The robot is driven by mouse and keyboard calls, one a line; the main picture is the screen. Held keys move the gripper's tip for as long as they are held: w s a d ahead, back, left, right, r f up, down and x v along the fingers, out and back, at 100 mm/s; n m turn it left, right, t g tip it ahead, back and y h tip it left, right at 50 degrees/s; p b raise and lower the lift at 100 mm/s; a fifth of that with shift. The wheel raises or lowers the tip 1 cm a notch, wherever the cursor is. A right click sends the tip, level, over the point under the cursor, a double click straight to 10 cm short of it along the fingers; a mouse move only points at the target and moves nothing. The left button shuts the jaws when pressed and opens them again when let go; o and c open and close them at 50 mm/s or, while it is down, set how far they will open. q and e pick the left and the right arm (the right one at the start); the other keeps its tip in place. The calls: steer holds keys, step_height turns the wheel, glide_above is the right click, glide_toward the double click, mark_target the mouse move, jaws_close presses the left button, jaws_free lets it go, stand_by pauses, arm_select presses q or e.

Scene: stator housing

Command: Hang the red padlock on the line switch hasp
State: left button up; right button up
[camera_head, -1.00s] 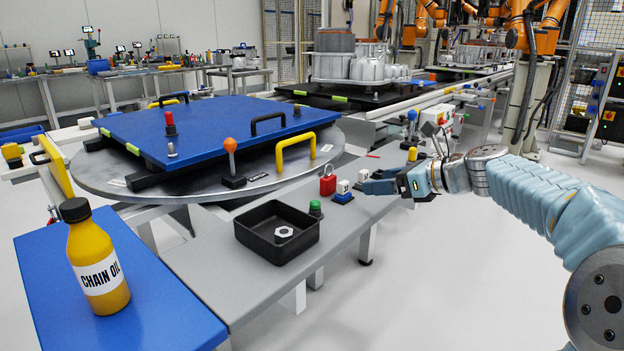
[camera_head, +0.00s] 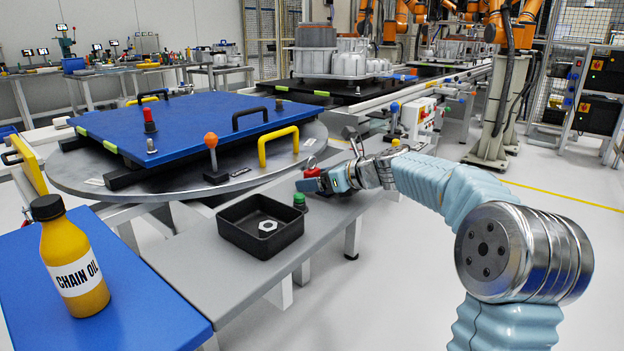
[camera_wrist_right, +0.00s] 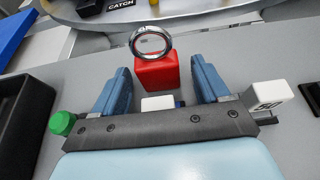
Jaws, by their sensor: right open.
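The red padlock (camera_head: 312,173) stands on the grey bench beside the turntable, partly covered by my right gripper (camera_head: 318,184). In the right wrist view, the padlock (camera_wrist_right: 157,73) is upright with its metal shackle ring on top. My right gripper (camera_wrist_right: 160,68) is open, with one blue finger on each side of the padlock; gaps show on both sides. A white and red switch box (camera_head: 424,118) stands farther back along the line; I cannot make out a hasp on it. My left gripper is not in view.
A black tray (camera_head: 226,234) holding a hex nut (camera_head: 267,226) and a green button (camera_head: 299,201) are close by. A white block marked 50 (camera_wrist_right: 268,95) is beside the right finger. A smaller white block (camera_wrist_right: 157,103) lies between the fingers. A chain oil bottle (camera_head: 73,260) stands at left.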

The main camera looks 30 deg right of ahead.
steer(key=c, duration=1.1)
